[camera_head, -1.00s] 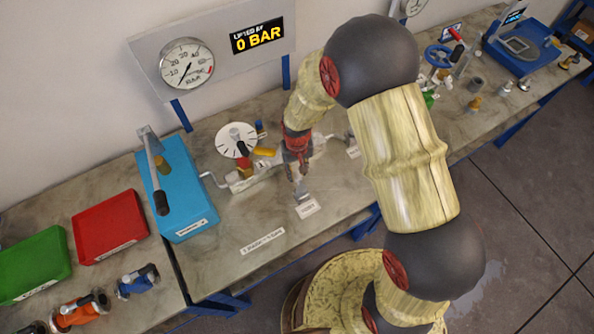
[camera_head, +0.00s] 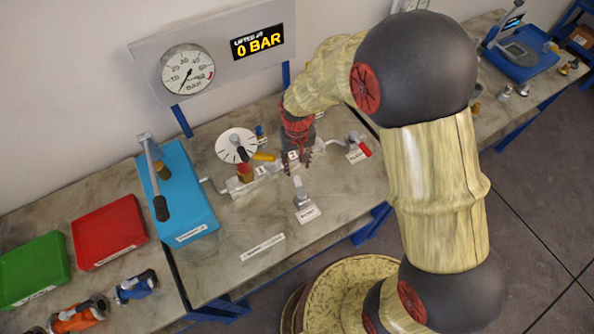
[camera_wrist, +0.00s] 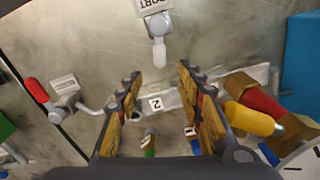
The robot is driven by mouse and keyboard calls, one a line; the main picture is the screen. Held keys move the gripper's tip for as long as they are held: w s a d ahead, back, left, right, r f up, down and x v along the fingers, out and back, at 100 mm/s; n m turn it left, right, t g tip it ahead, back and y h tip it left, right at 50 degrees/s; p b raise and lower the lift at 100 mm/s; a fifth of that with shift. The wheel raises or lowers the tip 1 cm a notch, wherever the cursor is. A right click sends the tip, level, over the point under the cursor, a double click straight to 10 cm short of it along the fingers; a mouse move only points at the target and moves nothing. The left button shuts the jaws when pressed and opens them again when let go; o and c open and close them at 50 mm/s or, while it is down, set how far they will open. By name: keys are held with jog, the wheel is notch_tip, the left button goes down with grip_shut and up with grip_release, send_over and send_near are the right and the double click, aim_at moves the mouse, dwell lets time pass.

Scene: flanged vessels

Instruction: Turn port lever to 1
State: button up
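The port lever (camera_head: 299,187) is a small grey lever with a pale end, beside a white label (camera_head: 308,213) on the bench. In the wrist view the lever (camera_wrist: 158,28) is at the top, next to a label reading "PORT" (camera_wrist: 152,5). My gripper (camera_head: 297,165) is just behind the lever in the head view. In the wrist view my gripper (camera_wrist: 160,78) is open, its two fingers wide apart with nothing held. The lever lies beyond the fingertips. A "2" mark (camera_wrist: 155,103) on the grey manifold shows between the fingers; a "1" mark (camera_head: 260,171) is further left.
A yellow-handled lever (camera_head: 264,156) and a white dial (camera_head: 236,145) stand left of my gripper. A red-handled lever (camera_head: 362,148) is to the right. A blue box (camera_head: 178,200) stands further left.

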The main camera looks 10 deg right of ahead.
jog(key=shift+r, duration=1.5)
